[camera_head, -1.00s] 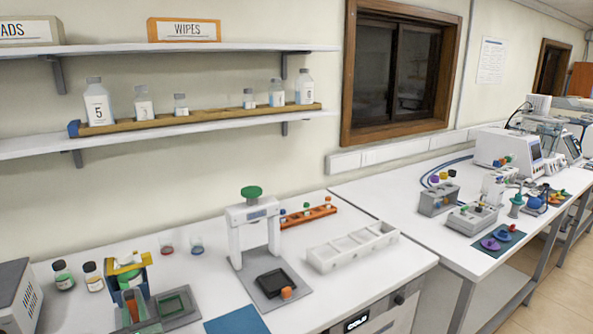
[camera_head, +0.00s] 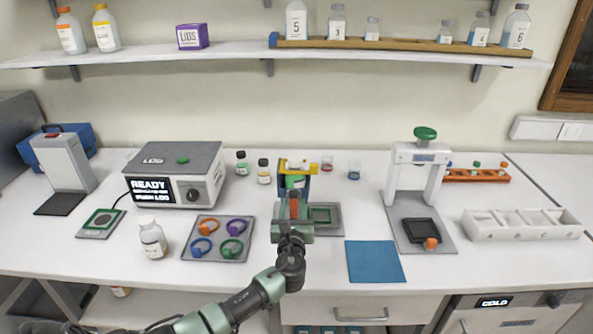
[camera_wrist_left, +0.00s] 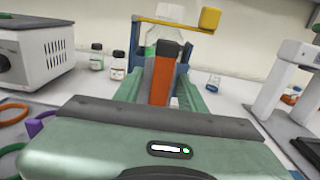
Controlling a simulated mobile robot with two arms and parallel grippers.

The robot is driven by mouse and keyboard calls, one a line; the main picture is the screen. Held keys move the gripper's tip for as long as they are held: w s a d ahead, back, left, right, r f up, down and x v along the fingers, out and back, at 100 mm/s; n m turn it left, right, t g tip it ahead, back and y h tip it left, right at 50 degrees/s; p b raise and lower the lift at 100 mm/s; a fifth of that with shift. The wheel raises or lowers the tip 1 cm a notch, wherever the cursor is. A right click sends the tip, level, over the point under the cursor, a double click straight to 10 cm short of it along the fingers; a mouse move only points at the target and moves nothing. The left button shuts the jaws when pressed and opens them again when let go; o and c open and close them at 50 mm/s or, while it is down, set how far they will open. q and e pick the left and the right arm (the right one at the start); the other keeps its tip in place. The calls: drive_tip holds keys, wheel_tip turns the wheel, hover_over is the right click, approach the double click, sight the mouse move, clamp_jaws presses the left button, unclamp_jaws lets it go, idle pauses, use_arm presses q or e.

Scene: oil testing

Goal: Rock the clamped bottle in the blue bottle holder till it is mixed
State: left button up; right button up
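The blue bottle holder (camera_head: 312,183) stands on the table in the middle of the head view, with a yellow bar (camera_head: 297,169) across its top. The clamped bottle (camera_head: 294,182), clear with green in its lower part, sits upright under the bar. An orange handle (camera_head: 293,206) with a dark top stands at the holder's front. My left gripper (camera_head: 293,216) reaches it from the front. In the left wrist view the handle (camera_wrist_left: 160,80) stands between my two green fingers. Whether they press on it is unclear. My right gripper is out of view.
A grey press-like stand (camera_head: 389,180) with a green knob is right of the holder, behind a blue mat (camera_head: 375,262). Two small bottles (camera_head: 264,172) stand behind left. A ring tray (camera_head: 217,255), a white bottle (camera_head: 152,240) and a READY machine (camera_head: 205,160) lie left.

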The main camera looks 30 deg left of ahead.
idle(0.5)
use_arm(q)
drive_tip(key=shift+s+d+p, duration=0.3)
drive_tip(key=shift+s+p, duration=0.1)
drive_tip(key=p+v, duration=0.2)
drive_tip(key=v, duration=0.5)
drive_tip(key=shift+p, duration=0.35)
